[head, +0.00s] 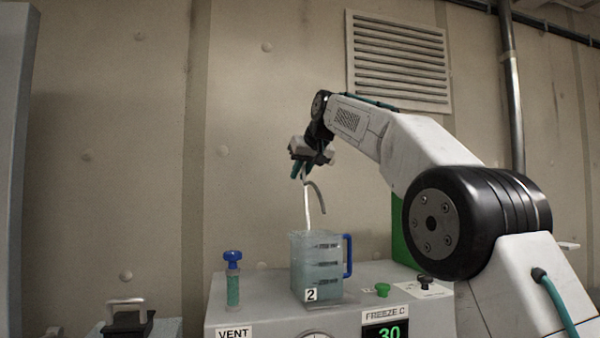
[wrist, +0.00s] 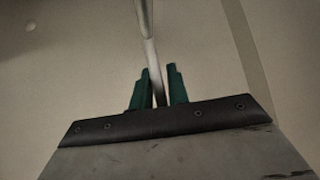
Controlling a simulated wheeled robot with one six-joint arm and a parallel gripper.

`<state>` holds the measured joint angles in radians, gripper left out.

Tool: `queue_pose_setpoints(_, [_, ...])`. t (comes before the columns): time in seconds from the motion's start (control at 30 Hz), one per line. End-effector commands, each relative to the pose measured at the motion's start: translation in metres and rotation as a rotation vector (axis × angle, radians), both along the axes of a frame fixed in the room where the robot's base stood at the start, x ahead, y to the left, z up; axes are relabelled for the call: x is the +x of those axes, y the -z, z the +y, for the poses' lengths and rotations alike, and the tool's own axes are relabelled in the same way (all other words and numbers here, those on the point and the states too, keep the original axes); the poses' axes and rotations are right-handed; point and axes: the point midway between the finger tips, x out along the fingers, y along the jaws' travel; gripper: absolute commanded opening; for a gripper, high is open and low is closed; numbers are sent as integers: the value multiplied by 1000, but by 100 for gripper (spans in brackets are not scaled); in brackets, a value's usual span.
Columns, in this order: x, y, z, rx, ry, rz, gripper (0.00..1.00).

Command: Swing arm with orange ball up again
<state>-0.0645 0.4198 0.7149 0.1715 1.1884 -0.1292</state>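No orange ball shows in either view. A thin pale rod (head: 307,205) rises from a clear measuring jug (head: 305,264) to my gripper, with a grey curved piece (head: 320,197) bending down to the right near its top. I cannot tell whether the rod and the curved piece are one part. My gripper (head: 301,170) is at the top of the rod, above the jug. In the wrist view the rod (wrist: 150,50) runs down between the two teal fingers (wrist: 160,88). The fingers stand slightly apart, and whether they clamp it is unclear.
The jug, marked 2 with a blue handle, stands on a grey machine (head: 254,292). A blue-capped tube (head: 233,280) stands left of it. A green knob (head: 382,289) and a black knob (head: 425,282) are to its right. A wall vent (head: 398,60) is behind.

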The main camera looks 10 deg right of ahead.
Motion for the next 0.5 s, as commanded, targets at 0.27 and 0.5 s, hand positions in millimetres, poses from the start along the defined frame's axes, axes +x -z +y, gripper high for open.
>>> queue_pose_setpoints(0.27, [0, 1, 0, -1, 0, 3, 32])
queue_pose_setpoints(0.5, [-8, -7, -2, -1, 0, 3, 32])
